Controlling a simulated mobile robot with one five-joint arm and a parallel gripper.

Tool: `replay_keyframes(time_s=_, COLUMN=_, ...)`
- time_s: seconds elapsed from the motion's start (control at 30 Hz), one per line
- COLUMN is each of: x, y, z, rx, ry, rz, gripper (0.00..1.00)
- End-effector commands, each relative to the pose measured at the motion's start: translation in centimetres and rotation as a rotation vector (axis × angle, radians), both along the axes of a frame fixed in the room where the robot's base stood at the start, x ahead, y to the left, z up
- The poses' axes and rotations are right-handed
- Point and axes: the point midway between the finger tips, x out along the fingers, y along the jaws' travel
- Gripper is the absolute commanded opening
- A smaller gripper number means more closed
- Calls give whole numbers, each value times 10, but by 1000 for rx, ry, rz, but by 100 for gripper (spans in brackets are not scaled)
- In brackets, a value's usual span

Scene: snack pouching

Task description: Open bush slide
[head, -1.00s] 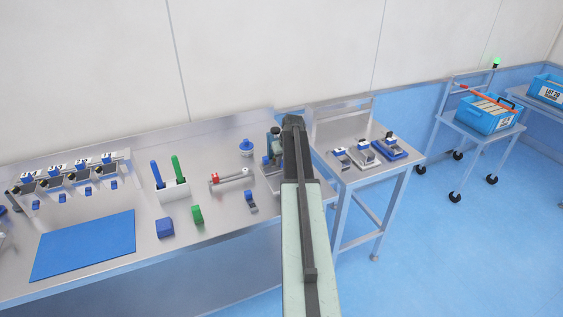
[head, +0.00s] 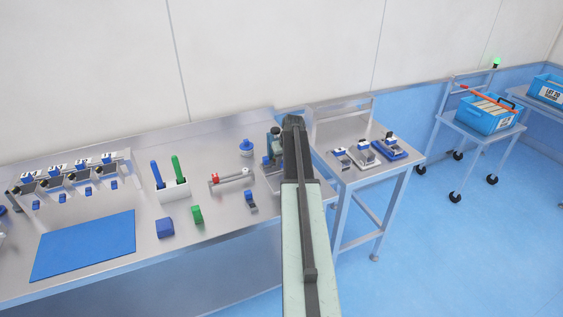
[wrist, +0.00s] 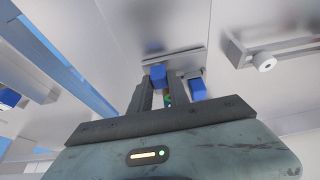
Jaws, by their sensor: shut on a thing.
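In the wrist view my gripper (wrist: 159,92) has its two fingers close together on a blue block (wrist: 158,74), which sits by a grey metal bar; I take this block to be the bush slide's handle. A second blue block (wrist: 198,89) stands just right of the fingers. A small green spot shows between the fingers, partly hidden. In the head view my arm covers the gripper and part of the metal fixture (head: 268,162) at the bench's right end. How far the slide is open cannot be seen.
The steel bench (head: 130,285) holds a red-and-white-ended bar fixture (head: 230,180), a blue capped part (head: 246,147), a white holder (head: 173,190) and a blue mat (head: 85,245). A side table (head: 340,128) with several small devices stands close at right.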

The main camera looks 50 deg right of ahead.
Motion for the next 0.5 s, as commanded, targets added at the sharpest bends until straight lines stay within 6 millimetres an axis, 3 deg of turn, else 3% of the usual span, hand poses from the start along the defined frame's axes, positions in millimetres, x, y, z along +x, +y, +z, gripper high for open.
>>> replay_keyframes(time_s=0.27, x=-2, y=3, z=0, rx=3, ry=-1, rz=1, gripper=0)
replay_keyframes(time_s=0.5, x=-39, y=19, z=0, rx=4, ry=-2, rz=1, gripper=0)
